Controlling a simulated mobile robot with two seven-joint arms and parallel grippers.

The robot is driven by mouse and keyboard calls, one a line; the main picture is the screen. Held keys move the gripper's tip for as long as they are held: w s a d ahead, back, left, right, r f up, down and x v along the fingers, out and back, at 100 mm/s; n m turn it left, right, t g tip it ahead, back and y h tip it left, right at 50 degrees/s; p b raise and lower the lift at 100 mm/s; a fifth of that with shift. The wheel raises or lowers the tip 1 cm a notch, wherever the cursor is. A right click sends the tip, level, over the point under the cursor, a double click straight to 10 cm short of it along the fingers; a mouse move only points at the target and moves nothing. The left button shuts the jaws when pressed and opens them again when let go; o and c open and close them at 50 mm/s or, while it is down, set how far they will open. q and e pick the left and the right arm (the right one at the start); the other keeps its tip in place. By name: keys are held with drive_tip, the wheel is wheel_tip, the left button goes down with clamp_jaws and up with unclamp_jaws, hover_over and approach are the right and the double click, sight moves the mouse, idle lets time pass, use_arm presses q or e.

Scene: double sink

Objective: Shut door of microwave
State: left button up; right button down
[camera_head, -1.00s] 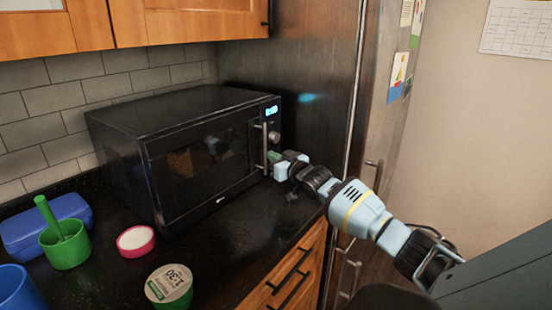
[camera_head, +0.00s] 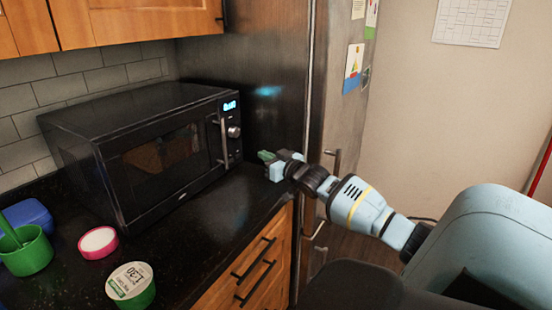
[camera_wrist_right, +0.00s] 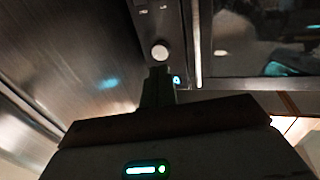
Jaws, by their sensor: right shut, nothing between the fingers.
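The black microwave (camera_head: 145,150) stands on the dark counter, and its door (camera_head: 165,165) looks shut, flush with the front. The door's vertical bar handle (camera_head: 223,142) is on the right side of the door, beside the round knob (camera_head: 234,131) and a lit blue display. My right gripper (camera_head: 267,156) is shut and empty, a little to the right of the microwave's front right corner and apart from the handle. In the right wrist view, its fingers (camera_wrist_right: 158,85) show below the knob (camera_wrist_right: 160,51), with the handle (camera_wrist_right: 196,45) to their right. My left gripper is not in view.
A steel fridge (camera_head: 270,90) stands to the right of the microwave. A green cup (camera_head: 28,255), a pink-rimmed round container (camera_head: 98,242) and a green-sided tub (camera_head: 132,284) stand on the counter (camera_head: 190,250) at the front left. Wooden drawers (camera_head: 240,280) lie below.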

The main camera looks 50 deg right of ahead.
drive_tip(key=shift+s+d, duration=0.25)
drive_tip(key=shift+s, duration=0.45)
drive_tip(key=shift+s+d, duration=0.2)
drive_tip(key=shift+s, duration=0.45)
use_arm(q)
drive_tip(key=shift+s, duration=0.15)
use_arm(e)
drive_tip(key=shift+f, duration=0.1)
